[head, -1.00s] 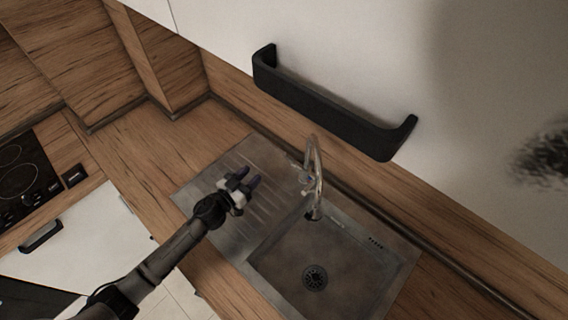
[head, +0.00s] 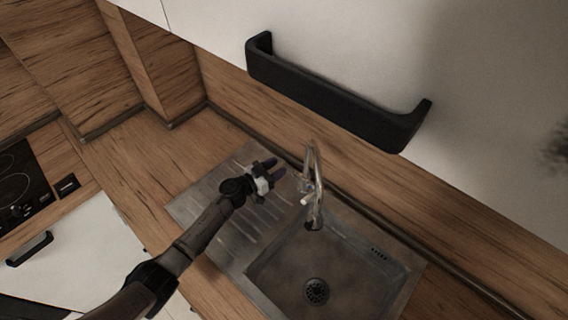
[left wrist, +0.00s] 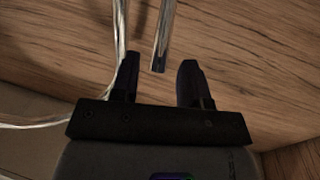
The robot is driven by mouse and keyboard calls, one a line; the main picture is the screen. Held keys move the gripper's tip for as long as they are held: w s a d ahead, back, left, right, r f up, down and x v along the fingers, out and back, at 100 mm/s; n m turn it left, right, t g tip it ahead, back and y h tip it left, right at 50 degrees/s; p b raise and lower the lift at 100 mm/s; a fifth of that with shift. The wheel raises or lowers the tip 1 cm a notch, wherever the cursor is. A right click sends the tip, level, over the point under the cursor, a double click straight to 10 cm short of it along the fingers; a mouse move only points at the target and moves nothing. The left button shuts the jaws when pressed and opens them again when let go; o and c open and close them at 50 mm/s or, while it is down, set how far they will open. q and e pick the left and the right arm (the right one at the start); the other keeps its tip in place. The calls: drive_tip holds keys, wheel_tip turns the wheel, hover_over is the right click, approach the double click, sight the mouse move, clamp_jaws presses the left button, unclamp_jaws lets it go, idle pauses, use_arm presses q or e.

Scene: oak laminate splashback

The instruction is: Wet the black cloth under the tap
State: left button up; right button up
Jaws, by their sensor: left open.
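The chrome tap (head: 317,178) stands at the back edge of the metal sink (head: 345,262). My left gripper (head: 275,168) is over the ribbed drainer, just left of the tap, pointing towards it. In the left wrist view its two fingers (left wrist: 160,82) are apart with nothing gripped. A shiny tap part (left wrist: 164,38) ends near the gap between the fingertips; I cannot tell if they touch. I cannot make out a black cloth; the basin shows only its drain. My right gripper is not in view.
The ribbed drainer (head: 215,203) is bare. A white cupboard front with a long black handle (head: 335,100) hangs above the tap. A hob (head: 20,185) is at the far left. A dark blurred patch (head: 557,150) at the right edge is unclear.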

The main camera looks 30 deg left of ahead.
sight(284, 163)
use_arm(q)
drive_tip(key=shift+x, duration=1.7)
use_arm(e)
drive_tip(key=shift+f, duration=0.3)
use_arm(q)
drive_tip(key=shift+c, duration=0.3)
clamp_jaws()
